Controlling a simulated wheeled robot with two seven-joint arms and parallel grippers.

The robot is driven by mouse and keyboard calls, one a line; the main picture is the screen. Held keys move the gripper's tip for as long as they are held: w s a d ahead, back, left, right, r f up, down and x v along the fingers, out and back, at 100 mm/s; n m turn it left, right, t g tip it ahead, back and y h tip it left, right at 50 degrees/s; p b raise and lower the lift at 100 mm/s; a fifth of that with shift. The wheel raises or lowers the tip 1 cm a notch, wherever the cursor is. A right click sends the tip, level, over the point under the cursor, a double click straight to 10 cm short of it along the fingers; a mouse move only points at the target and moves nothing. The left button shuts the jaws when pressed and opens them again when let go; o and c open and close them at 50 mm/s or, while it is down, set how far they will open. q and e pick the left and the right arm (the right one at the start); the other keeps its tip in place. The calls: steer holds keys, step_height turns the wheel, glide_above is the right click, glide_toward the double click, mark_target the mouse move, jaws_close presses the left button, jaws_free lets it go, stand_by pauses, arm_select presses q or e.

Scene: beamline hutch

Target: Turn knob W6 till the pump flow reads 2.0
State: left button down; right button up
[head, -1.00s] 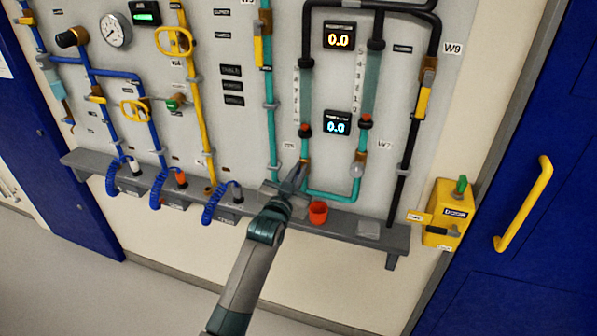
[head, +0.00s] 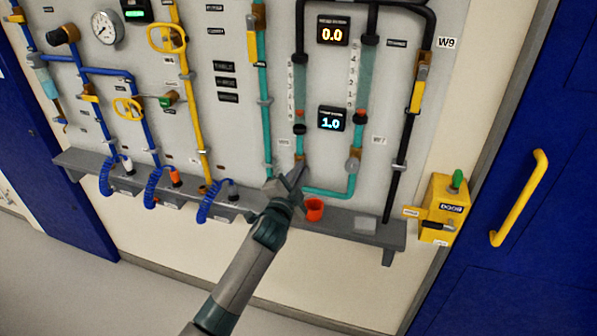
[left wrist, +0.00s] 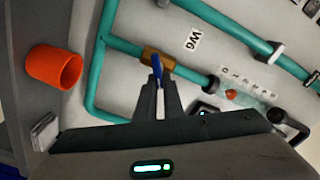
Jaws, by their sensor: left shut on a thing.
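Knob W6 is a blue handle (left wrist: 157,66) on a brass valve body (left wrist: 150,57) in the teal pipe, beside the W6 label (left wrist: 190,40) in the left wrist view. My left gripper (left wrist: 159,82) is shut on the handle, its fingers hiding part of it. In the head view my left gripper (head: 294,177) is at the foot of the left flow tube and mostly hides the knob. The lower display (head: 332,118) reads 1.0 in blue. The upper display (head: 332,31) reads 0.0 in orange. Their small captions are not legible. My right gripper is not in view.
A grey ledge (head: 340,215) runs below the panel, with an orange cup (head: 314,209) close to my gripper. Valve W7 (head: 353,165) is to the right. A yellow door box (head: 441,208) stands at the panel's right. The floor in front is clear.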

arm_select(q)
steer(key=shift+f+m, duration=0.1)
steer(key=shift+m, duration=0.5)
steer(key=c, duration=1.9)
jaws_free()
steer(key=shift+o, duration=0.2)
steer(key=shift+s, duration=0.1)
steer(key=b+v, duration=0.4)
steer(key=v, duration=1.3)
steer(key=shift+s, duration=0.1)
